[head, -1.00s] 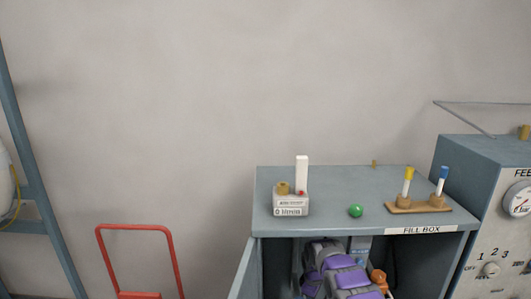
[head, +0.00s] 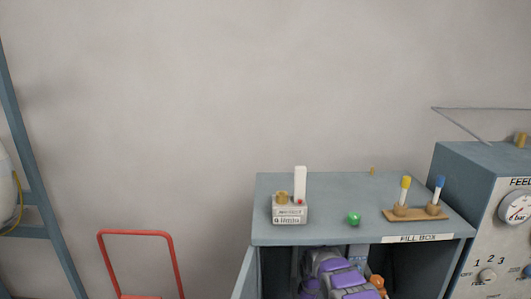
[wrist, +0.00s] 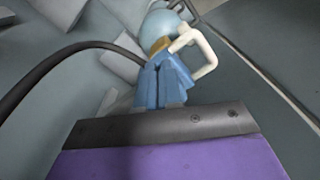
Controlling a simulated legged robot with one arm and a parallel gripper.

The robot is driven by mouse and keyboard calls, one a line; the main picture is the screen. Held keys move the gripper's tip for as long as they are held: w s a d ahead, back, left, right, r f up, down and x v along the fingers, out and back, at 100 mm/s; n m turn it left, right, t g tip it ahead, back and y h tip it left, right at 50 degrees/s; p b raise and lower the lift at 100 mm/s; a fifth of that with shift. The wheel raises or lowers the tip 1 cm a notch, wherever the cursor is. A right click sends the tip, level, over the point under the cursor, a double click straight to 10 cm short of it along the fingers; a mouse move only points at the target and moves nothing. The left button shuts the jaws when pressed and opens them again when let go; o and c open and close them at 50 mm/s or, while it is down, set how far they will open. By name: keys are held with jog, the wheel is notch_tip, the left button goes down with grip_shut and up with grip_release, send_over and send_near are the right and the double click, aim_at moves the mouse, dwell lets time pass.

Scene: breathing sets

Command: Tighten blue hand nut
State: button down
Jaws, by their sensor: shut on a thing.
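In the wrist view, the blue hand nut (wrist: 163,82) is a ridged blue piece just beyond the dark edge of my gripper (wrist: 162,104). My gripper is shut on it, though the fingertips are mostly hidden. A brass-coloured collar (wrist: 158,46), a pale blue rounded part (wrist: 163,27) and a white bent handle (wrist: 204,57) sit directly beyond the nut. In the head view, my purple and grey arm (head: 340,272) reaches into the open fill box; the nut is not visible there.
The fill box top (head: 335,228) carries a white-labelled device (head: 289,214), a green ball (head: 354,218) and a wooden stand (head: 415,215) with yellow- and blue-topped sticks. A gauge panel (head: 500,230) stands right, a red trolley frame (head: 136,233) left. A black hose (wrist: 45,65) curves beside the nut.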

jog(key=shift+s+a+r+p, duration=0.1)
jog(key=shift+s+a+p, duration=0.3)
jog(key=shift+a+p, duration=0.45)
jog(key=shift+s+a+r+p, duration=0.15)
jog(key=shift+a+p, duration=0.15)
jog(key=shift+p, duration=0.5)
jog(key=shift+s+d+p, duration=0.2)
jog(key=shift+s+p, duration=0.1)
jog(key=shift+p, duration=0.3)
